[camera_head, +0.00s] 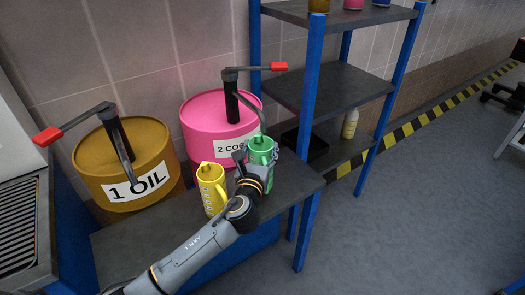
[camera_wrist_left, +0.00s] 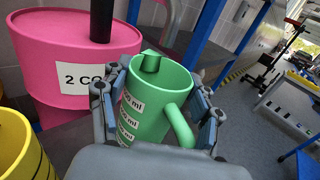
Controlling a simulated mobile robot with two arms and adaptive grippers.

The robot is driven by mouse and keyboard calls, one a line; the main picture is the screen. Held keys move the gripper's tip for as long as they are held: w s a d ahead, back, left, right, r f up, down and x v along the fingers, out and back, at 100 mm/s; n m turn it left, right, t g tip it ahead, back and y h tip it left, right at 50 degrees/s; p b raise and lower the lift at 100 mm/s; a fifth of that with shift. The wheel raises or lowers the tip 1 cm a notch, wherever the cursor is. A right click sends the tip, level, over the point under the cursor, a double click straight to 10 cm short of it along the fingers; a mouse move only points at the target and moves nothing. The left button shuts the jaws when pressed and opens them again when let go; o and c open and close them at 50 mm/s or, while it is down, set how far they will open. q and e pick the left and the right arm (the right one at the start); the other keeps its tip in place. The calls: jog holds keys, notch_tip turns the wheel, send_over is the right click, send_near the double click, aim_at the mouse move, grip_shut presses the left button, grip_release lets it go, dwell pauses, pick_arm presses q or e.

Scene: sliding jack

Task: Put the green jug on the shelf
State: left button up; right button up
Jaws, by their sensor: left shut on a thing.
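The green jug (camera_head: 262,150) stands upright at the front of the pink drum, under its spout. In the left wrist view the green jug (camera_wrist_left: 150,104) is between the fingers, with its handle to the right and its inside looking empty. My left gripper (camera_head: 256,163) is shut on the jug; it also shows in the left wrist view (camera_wrist_left: 155,105). The shelf (camera_head: 335,90) is a blue-framed rack with dark grey boards, right of the drums. I cannot tell whether the jug touches the bench. My right gripper is not in view.
A yellow jug (camera_head: 211,188) stands left of my left gripper. The pink drum (camera_head: 207,125) and the brown oil drum (camera_head: 125,165) have pump handles sticking out. A dark box (camera_head: 305,142) and a pale bottle (camera_head: 350,123) are on the lower shelf board. The middle board looks empty.

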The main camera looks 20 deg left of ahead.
aim_at(263, 149)
pick_arm(q)
jog(key=w, duration=0.4)
jog(key=shift+a, duration=0.3)
jog(key=shift+f+b, duration=0.6)
jog(key=shift+f, duration=1.2)
jog(key=shift+s+f, duration=0.1)
jog(key=o, duration=1.6)
jog(key=shift+c, duration=0.2)
jog(key=s+d, duration=0.1)
jog(key=s, duration=1.1)
jog(key=shift+d+r, duration=0.2)
jog(key=shift+d, duration=0.2)
jog(key=shift+w, duration=0.1)
